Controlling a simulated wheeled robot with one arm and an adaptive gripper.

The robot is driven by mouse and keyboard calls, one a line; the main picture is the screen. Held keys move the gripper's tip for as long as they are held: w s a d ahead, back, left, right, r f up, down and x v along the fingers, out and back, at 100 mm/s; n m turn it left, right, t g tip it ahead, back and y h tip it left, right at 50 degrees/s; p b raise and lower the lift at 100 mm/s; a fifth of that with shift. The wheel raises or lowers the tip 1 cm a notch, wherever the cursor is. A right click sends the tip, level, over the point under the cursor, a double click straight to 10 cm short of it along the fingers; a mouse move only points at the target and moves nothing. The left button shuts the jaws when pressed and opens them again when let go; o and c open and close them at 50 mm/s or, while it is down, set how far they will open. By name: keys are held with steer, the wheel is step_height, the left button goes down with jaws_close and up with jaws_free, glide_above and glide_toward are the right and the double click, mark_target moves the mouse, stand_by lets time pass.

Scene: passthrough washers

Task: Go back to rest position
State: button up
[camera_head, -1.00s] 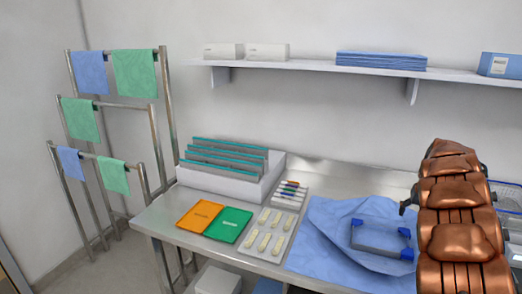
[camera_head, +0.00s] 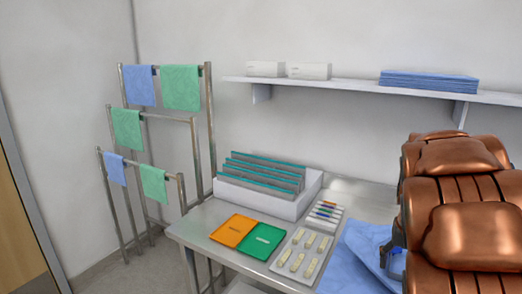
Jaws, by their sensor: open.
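My copper-coloured arm (camera_head: 462,215) fills the right side of the head view, over the right part of the steel table. A small dark part of my gripper (camera_head: 388,249) shows at the arm's left edge, above the blue cloth (camera_head: 348,262). Its fingertips are mostly hidden behind the arm, and I see nothing held. A blue corner of the frame on the cloth shows beside the arm; the rest of that frame is hidden.
The steel table (camera_head: 200,222) carries a white rack of grey panels (camera_head: 300,207), orange (camera_head: 231,231) and green (camera_head: 262,240) packets, and a tray (camera_head: 322,238) of pale pieces. A towel stand (camera_head: 211,130) is at left. A wall shelf (camera_head: 350,88) holds boxes.

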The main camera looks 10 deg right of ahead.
steer(key=s+a+f+n+g, duration=0.1)
steer(key=s+a+f+n, duration=0.1)
steer(key=s+a, duration=0.9)
steer(key=s+a+f+n+g+y, duration=0.1)
steer(key=s+a+f+n+g, duration=0.1)
steer(key=s+a, duration=0.9)
steer(key=s+n, duration=0.1)
steer(key=s, duration=0.2)
steer(key=shift+f+n, duration=0.2)
steer(key=shift+n, duration=0.2)
steer(key=shift+c, duration=0.2)
